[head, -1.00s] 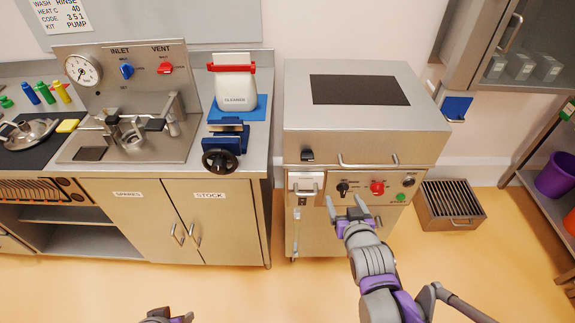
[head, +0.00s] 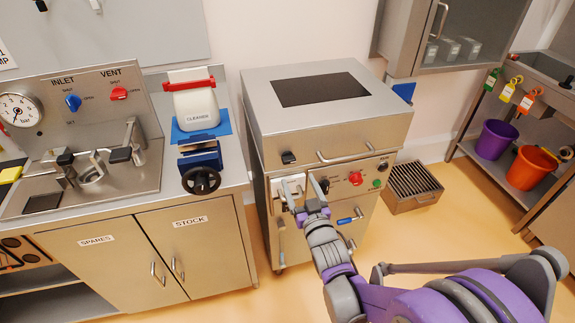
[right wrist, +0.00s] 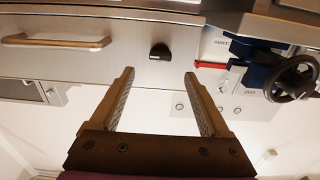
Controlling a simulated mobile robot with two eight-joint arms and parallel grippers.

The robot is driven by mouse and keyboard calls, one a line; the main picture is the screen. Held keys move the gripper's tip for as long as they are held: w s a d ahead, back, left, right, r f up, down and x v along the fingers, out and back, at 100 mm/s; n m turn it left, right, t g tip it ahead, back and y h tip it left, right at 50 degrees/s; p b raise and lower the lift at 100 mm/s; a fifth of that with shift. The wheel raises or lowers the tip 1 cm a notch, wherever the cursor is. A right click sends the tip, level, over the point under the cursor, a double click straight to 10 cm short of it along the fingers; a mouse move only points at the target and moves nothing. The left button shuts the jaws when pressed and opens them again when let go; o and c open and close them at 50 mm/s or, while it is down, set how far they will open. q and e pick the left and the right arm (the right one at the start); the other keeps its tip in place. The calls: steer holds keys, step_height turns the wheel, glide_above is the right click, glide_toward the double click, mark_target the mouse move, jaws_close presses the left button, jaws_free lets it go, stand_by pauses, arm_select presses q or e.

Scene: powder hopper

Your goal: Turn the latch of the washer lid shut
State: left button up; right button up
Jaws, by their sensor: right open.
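The steel washer (head: 310,235) stands in the middle of the head view, with its lid (head: 330,118) lying flat on top. The latch, a small black knob (head: 288,157), is at the left of the lid's front face. It also shows in the right wrist view as a dark knob (right wrist: 160,51). My right gripper (head: 303,188) is open and empty, just below the latch in the head view. In the right wrist view the latch lies beyond the gap between its fingertips (right wrist: 160,78), apart from both. My left gripper is not in view.
A lid handle (head: 345,156) sits right of the latch. The control panel below carries a red knob (head: 355,178) and a green button (head: 377,183). A blue hand-wheel vise (head: 201,180) stands on the left counter. A grated box (head: 413,190) is on the floor at right.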

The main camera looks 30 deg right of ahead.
mark_target(290, 163)
steer(key=x, duration=0.8)
steer(key=shift+w, duration=0.35)
jaws_close()
